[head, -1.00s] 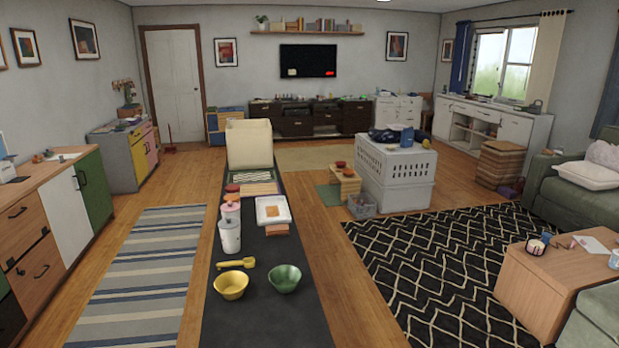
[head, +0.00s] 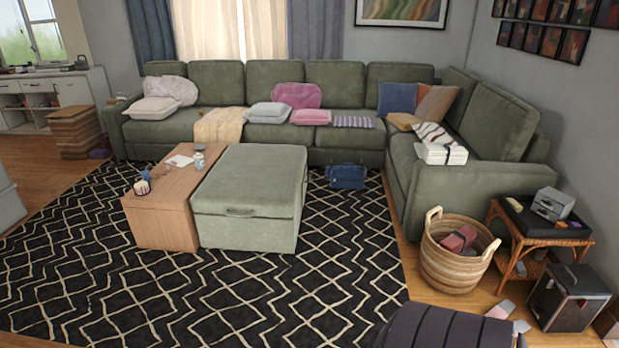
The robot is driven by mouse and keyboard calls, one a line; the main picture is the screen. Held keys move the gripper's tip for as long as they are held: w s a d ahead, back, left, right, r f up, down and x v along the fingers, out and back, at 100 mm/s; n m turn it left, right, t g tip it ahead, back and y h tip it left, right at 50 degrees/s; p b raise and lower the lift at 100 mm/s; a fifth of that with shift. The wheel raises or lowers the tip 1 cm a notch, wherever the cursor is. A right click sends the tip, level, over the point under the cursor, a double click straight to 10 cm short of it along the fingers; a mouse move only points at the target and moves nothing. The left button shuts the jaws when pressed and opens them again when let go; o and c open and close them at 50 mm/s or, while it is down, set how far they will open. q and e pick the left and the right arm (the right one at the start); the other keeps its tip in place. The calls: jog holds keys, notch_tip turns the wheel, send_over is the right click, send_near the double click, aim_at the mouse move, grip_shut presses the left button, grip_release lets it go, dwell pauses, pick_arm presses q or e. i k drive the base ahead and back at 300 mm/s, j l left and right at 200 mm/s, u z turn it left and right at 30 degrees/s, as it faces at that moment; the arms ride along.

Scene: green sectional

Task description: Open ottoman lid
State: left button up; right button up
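The green upholstered ottoman (head: 248,198) stands on the patterned rug, left of the middle of the head view. Its thick lid (head: 253,176) lies flat and shut on the box. A small dark handle or pull (head: 240,212) shows on the front edge of the lid. The ottoman stands some distance ahead of me, side by side with a wooden table. Neither of my grippers is in view.
The wooden table (head: 160,228) with small items stands against the ottoman's left side. The black rug (head: 210,300) is clear in front. A green sectional (head: 225,95) stands behind. A blue bag (head: 346,176), a woven basket (head: 450,275) and a rattan side table (head: 540,240) stand to the right.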

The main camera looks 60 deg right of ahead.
aim_at(242, 191)
jog(key=z, duration=1.35)
jog(key=i+l, duration=0.35)
jog(key=i, duration=0.05)
